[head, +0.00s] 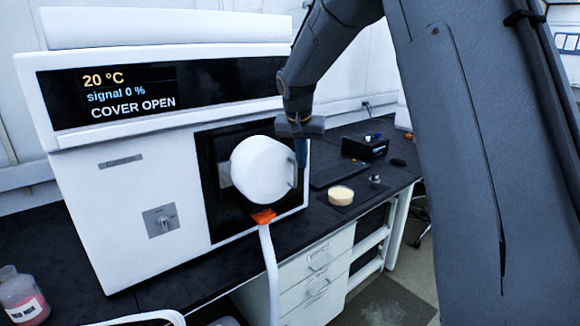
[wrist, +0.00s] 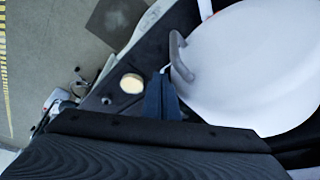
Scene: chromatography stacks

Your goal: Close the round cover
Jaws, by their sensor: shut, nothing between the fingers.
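The round white cover (head: 260,170) stands out in front of the black panel (head: 212,170) of the white instrument (head: 120,190), whose display reads COVER OPEN. In the wrist view the cover (wrist: 250,65) fills the upper right, with a grey handle (wrist: 181,56) on its left edge. My gripper (head: 301,158) is just right of the cover in the head view. In the wrist view my gripper's blue fingers (wrist: 162,98) are together and empty, close below the handle. Whether a finger touches the handle or cover I cannot tell.
A white hose (head: 269,265) hangs from an orange fitting (head: 263,216) below the cover. A beige round dish (head: 341,195), a keyboard (head: 335,174) and a small black box (head: 365,147) are on the bench to the right. A red-liquid bottle (head: 22,297) stands at lower left.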

